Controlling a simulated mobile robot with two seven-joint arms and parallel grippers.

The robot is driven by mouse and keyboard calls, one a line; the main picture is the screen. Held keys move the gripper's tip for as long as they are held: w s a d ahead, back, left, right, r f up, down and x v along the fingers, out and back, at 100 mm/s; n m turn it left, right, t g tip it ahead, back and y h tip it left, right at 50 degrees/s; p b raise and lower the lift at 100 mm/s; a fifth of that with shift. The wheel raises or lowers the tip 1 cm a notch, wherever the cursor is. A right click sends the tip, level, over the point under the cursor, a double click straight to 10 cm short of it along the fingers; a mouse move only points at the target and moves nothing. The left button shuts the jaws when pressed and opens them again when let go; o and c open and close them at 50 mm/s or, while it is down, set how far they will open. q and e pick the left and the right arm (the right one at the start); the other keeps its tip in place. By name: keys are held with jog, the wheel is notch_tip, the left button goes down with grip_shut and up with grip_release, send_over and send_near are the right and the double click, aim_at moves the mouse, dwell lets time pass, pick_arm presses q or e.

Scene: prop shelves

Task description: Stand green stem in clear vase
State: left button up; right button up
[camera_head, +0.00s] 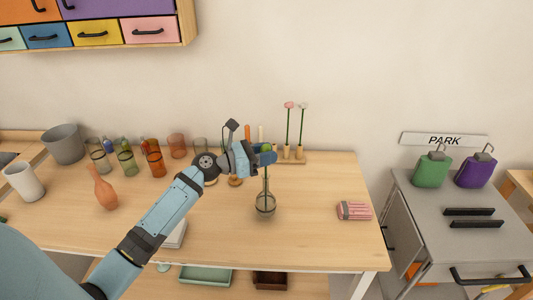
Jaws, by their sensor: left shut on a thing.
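My left gripper (265,158) is shut on the green stem (266,178) near its top, with a round green head (266,147) showing just above the fingers. The stem hangs about upright from the gripper. The clear vase (265,205) stands on the wooden table directly below it, and the stem's lower part lines up with the vase opening. I cannot tell from this view exactly how deep the lower end sits in the vase. My right gripper is not in view.
A wooden holder (292,160) with pink and white flowers stands behind the gripper. Several coloured glasses (155,160) and an orange vase (104,190) stand to the left. A pink bundle (354,210) lies at right. The table between vase and bundle is clear.

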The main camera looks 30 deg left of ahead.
pick_arm(q)
jog(key=shift+f, duration=0.4)
jog(key=shift+f+b, duration=0.4)
jog(key=shift+f, duration=0.05)
jog(key=o, duration=1)
jog(key=shift+c, duration=0.2)
jog(key=b+v, duration=0.2)
jog(key=v, duration=1.2)
